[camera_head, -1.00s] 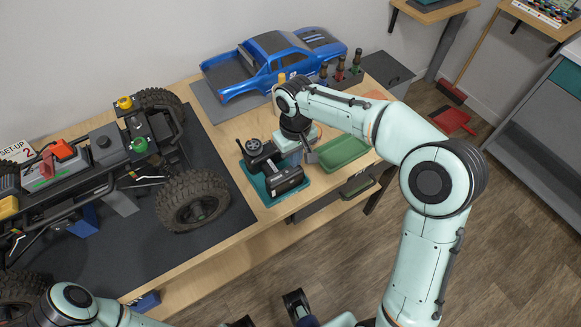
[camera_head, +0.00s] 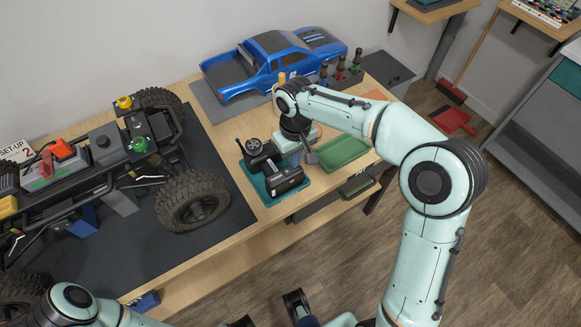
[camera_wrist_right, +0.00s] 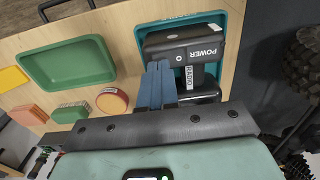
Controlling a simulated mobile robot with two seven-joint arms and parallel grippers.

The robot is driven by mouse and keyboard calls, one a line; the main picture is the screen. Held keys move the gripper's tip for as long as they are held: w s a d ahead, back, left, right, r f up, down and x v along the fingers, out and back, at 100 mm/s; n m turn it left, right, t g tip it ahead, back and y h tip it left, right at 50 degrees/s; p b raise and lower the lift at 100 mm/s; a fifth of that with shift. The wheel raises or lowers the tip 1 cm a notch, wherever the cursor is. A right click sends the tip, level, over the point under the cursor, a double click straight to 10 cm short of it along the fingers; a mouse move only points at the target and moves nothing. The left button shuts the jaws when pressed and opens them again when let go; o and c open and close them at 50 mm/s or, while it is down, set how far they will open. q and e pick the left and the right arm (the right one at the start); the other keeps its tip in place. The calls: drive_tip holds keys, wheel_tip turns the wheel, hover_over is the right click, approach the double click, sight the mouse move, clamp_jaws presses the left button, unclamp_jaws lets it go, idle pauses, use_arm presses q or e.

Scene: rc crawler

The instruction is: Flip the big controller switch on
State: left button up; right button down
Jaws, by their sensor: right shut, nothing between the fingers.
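The black controller (camera_head: 286,182) with its wheel lies in a teal tray (camera_head: 272,203) on the wooden table. In the right wrist view the controller (camera_wrist_right: 184,36) shows a white POWER label and a RADIO label on its dark body. My right gripper (camera_wrist_right: 158,68) is shut and empty. Its blue fingertips are at the POWER face, beside the label; I cannot tell whether they touch it. The fingers cover part of that face, and the switch's position cannot be made out. In the head view my right wrist hangs just behind the controller. My left gripper is out of view.
A green tray (camera_head: 343,153) lies right of the controller. An orange round item (camera_wrist_right: 112,101) and small coloured stacks lie near it. The crawler chassis (camera_head: 105,150) stands on a dark mat at left. A blue truck body (camera_head: 270,62) is at the back.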

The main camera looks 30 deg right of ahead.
drive_tip(key=shift+f+b, duration=0.4)
drive_tip(key=shift+f, duration=0.3)
idle(0.3)
wheel_tip(320, 180, up, 7)
drive_tip(key=p, duration=0.6)
idle(0.7)
